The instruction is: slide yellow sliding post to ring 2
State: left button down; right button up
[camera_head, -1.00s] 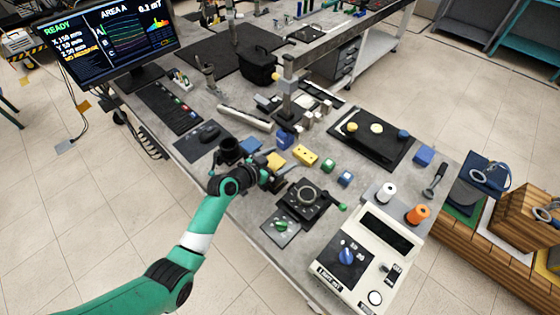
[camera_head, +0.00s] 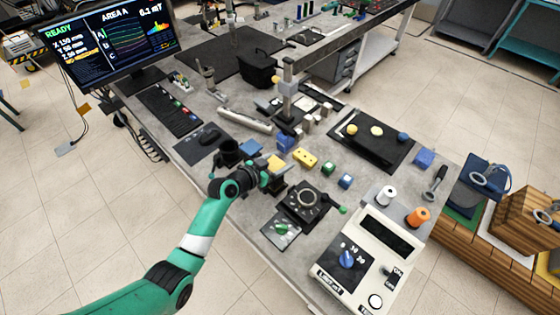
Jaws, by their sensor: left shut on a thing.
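My left gripper (camera_head: 268,177) comes in from the left and is low over the front of the bench. Its jaws are shut on a yellow piece (camera_head: 278,163), which I take for the yellow sliding post; the fingers partly hide it and its lower end. A dark base with a round dial (camera_head: 305,199) stands just right of the gripper. I cannot make out a number marking ring 2. My right gripper is not in view.
A yellow block with holes (camera_head: 305,159), a blue block (camera_head: 286,142) and a green block (camera_head: 329,167) lie close to the gripper. A metal upright (camera_head: 289,92) stands behind. A white meter (camera_head: 364,262) fills the front right. A black tray (camera_head: 372,150) lies right of centre.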

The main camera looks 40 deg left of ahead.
pick_arm(q)
notch_tip(320, 180, up, 2)
jog(key=shift+r+p, duration=0.15)
jog(key=shift+p, duration=0.6)
grip_release()
jog(key=shift+s, duration=0.1)
jog(key=p+v, duration=0.3)
jog(key=v, duration=0.8)
jog(key=shift+s, duration=0.2)
